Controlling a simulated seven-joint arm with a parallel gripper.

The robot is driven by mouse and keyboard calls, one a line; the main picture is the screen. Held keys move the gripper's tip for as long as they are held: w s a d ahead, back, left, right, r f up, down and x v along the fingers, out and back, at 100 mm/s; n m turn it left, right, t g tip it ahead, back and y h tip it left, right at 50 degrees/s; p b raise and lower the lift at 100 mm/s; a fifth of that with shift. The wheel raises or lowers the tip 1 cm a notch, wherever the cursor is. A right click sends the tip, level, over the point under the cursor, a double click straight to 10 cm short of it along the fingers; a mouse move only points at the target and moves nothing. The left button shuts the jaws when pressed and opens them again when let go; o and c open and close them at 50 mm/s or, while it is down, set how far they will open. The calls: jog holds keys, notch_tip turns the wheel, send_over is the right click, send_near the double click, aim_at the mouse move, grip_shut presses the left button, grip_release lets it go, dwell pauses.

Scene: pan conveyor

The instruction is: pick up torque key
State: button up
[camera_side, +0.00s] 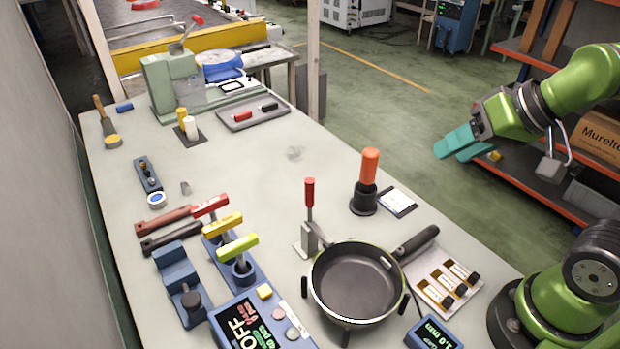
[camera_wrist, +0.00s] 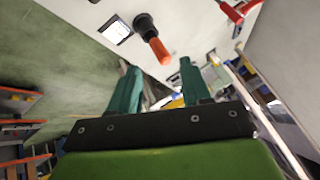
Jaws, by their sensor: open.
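Several T-handled keys stand in blue holders at the left front of the bench in the side view: a red one (camera_side: 210,205), a yellow one (camera_side: 222,225) and a lime one (camera_side: 238,246). I cannot tell which one is the torque key. An orange-handled tool (camera_side: 370,167) stands upright in a black base; it also shows in the wrist view (camera_wrist: 158,48), ahead of the fingers. My gripper (camera_side: 456,146) is open and empty, raised beyond the bench's right edge, apart from all the tools. Its teal fingers show in the wrist view (camera_wrist: 157,66).
A black pan (camera_side: 358,283) sits on a stand at the front. A red-handled lever (camera_side: 309,195) rises behind it. A tray of small bottles (camera_side: 462,304) lies to its right. A white card (camera_side: 397,201) lies beside the orange tool. The bench's middle (camera_side: 270,165) is mostly clear.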

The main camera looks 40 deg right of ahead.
jog(key=w+a+r+m+g, duration=0.1)
jog(key=w+a+r+m, duration=0.15)
jog(key=w, duration=0.25)
jog(key=m+g+y, duration=0.1)
jog(key=m+g, duration=0.5)
jog(key=m, duration=0.6)
send_over(223, 230)
jog(key=d, duration=0.5)
notch_tip(223, 230, down, 6)
jog(key=shift+n, duration=0.25)
jog(key=x, duration=1)
jog(key=shift+w+a, duration=0.15)
jog(key=shift+a, duration=0.1)
jog(key=shift+x, duration=3.2)
jog(key=shift+w+a, duration=0.1)
jog(key=shift+a, duration=0.05)
